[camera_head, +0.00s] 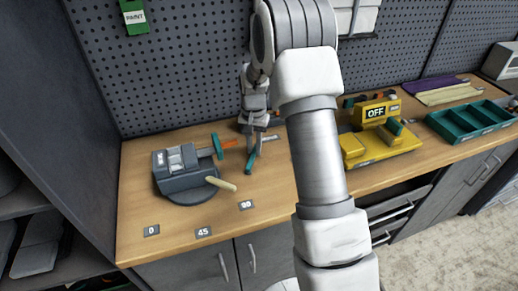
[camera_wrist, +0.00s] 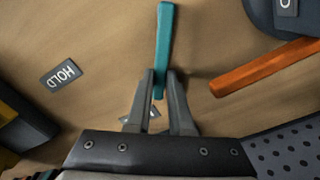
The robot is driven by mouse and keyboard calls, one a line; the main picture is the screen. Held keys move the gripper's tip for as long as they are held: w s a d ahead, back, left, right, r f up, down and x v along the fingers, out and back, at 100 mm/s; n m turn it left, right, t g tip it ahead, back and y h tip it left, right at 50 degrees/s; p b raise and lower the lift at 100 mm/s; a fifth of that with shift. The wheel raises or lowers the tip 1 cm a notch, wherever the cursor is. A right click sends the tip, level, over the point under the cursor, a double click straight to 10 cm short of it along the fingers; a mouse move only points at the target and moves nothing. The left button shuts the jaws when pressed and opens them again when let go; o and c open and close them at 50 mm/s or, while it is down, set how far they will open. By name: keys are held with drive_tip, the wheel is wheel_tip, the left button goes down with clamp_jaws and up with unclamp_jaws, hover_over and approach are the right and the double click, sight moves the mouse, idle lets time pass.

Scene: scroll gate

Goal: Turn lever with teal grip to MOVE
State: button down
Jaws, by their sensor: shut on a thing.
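The teal grip (camera_wrist: 164,40) is a straight bar in the wrist view, with its near end between my fingers. My gripper (camera_wrist: 160,82) is shut on it. In the head view my gripper (camera_head: 251,140) hangs over the wooden bench, and the teal grip (camera_head: 251,160) shows just below it. A HOLD label (camera_wrist: 62,74) lies on the bench to the left in the wrist view, upside down. A pale label (camera_wrist: 153,112) lies under my fingers, mostly hidden and unreadable. I cannot make out the word MOVE. The lever's pivot is not clear.
An orange bar (camera_wrist: 265,68) lies close to the right of my fingers. A grey vise (camera_head: 182,177) with a cream handle (camera_head: 221,184) stands left. A yellow OFF device (camera_head: 376,145) and a teal tray (camera_head: 470,121) are right. A pegboard (camera_head: 180,60) stands behind; the front bench is mostly clear.

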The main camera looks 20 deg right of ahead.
drive_tip(key=shift+w+a+n, duration=0.25)
drive_tip(key=shift+a+n, duration=0.2)
drive_tip(key=shift+n, duration=0.35)
drive_tip(key=c, duration=0.8)
unclamp_jaws()
drive_tip(key=shift+r, duration=0.1)
wheel_tip(320, 180, up, 17)
drive_tip(key=shift+r+p, duration=0.15)
drive_tip(key=shift+p, duration=0.2)
